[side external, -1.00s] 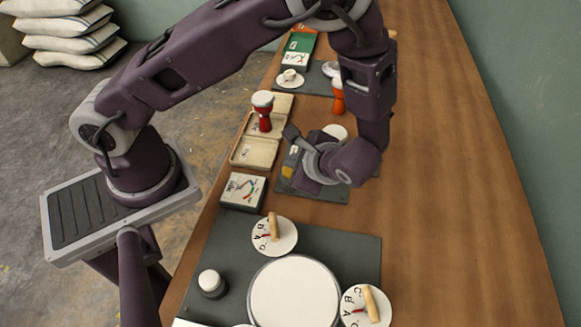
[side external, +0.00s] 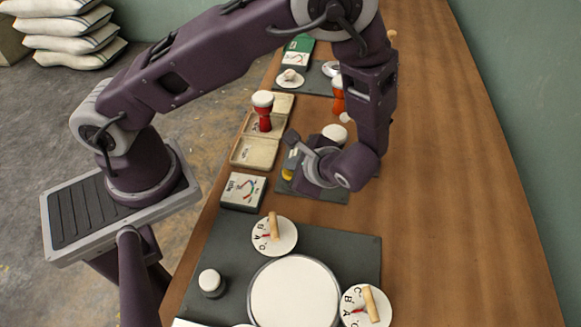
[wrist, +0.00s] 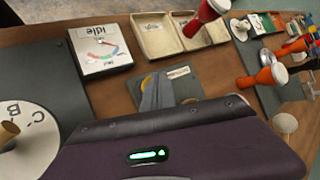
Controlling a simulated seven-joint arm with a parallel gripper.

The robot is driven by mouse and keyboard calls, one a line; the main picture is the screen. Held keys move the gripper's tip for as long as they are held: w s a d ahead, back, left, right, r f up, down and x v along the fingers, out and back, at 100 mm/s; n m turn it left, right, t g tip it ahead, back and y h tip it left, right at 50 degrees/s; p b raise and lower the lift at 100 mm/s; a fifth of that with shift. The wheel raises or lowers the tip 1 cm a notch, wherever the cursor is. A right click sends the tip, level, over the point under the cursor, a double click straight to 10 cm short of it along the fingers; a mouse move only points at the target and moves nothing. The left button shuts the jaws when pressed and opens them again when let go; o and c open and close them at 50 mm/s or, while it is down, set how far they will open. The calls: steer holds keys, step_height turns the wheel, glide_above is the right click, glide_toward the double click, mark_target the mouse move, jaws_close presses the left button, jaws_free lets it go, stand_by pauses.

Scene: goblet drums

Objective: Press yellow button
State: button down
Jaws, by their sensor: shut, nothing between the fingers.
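A yellow button (side external: 287,174) shows on a dark panel (side external: 330,192), close to my gripper. In the wrist view, one yellow patch (wrist: 148,80) shows left of the grey fingers and another yellow patch (wrist: 188,101) shows to their right. I cannot tell whether they are one part or two. My gripper (wrist: 158,80) is shut and empty, in front of the panel in that view. Its fingers hide part of the panel. Whether the fingertips touch the button cannot be told.
A gauge box marked "idle" (wrist: 98,42) stands beside the panel. A dark mat with a white disc (side external: 294,295) and dials is nearer. The table's right side is clear.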

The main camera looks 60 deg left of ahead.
steer(key=shift+f, duration=0.45)
stand_by(0.3)
steer(key=shift+r, duration=1.4)
steer(key=shift+r, duration=2.5)
steer(key=s+r+n+t+h, duration=0.2)
steer(key=s+r+n+h, duration=0.2)
steer(key=r, duration=0.6)
steer(key=s+r+n+t+h, duration=0.3)
steer(key=s+r+n+h, duration=0.2)
steer(key=s+r, duration=0.4)
steer(key=shift+a+r+n, duration=0.15)
steer(key=shift+r+n, duration=0.15)
steer(key=shift+r, duration=0.3)
